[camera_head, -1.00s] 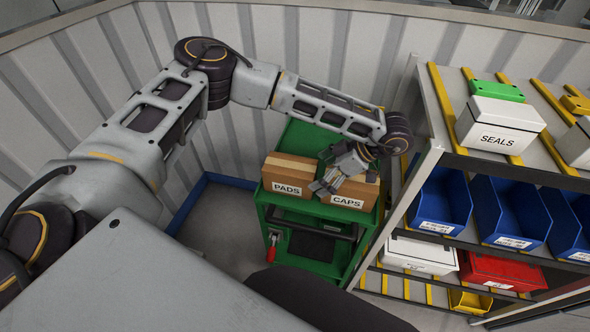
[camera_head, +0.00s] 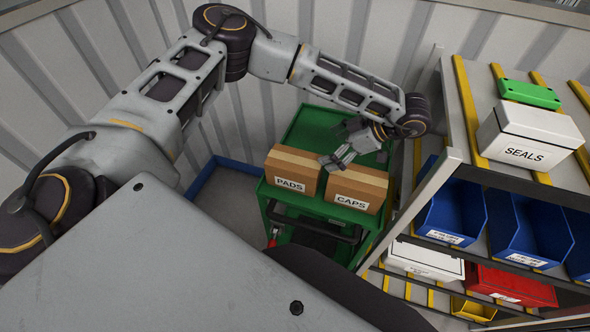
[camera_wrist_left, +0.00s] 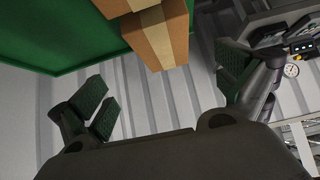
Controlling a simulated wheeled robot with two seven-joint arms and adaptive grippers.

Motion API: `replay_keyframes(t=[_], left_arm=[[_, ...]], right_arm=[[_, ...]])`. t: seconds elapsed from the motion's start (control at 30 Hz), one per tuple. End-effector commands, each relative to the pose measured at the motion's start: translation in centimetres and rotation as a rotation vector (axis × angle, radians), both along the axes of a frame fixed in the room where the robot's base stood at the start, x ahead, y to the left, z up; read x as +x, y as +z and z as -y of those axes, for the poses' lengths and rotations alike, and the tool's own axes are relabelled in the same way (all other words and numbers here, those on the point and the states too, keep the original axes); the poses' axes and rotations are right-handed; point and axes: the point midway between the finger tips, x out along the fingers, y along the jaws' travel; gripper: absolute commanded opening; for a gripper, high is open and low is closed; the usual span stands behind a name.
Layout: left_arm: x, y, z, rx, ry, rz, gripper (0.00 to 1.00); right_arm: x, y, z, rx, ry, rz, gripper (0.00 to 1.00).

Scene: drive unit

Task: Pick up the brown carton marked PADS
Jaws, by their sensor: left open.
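The brown carton marked PADS (camera_head: 290,172) stands upright on top of a green cart (camera_head: 308,122), left of a like carton marked CAPS (camera_head: 359,187). My left gripper (camera_head: 338,160) is over the back of the cartons, near the gap between them and closer to CAPS; touch cannot be told. It is open and empty. In the left wrist view the open fingers (camera_wrist_left: 165,88) are spread wide, and cartons (camera_wrist_left: 158,32) show at the top edge, beyond the fingers, with no labels readable. My right gripper is not in view.
A shelf rack (camera_head: 447,155) stands close on the cart's right, with a white SEALS box (camera_head: 528,138), a green box (camera_head: 529,93), blue bins (camera_head: 452,205) and a red box (camera_head: 510,285). A ribbed wall is behind the cart. The green top behind the cartons is bare.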

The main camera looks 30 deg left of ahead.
Motion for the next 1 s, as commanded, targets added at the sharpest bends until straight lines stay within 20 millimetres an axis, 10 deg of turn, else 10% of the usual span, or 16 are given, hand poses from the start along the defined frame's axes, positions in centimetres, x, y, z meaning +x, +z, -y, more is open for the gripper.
replay_keyframes(t=[1.0], left_arm=[[-1.5,-6.1,-5.9,0.0,-0.001,-0.001,1.0]], right_arm=[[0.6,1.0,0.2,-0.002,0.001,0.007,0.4]])
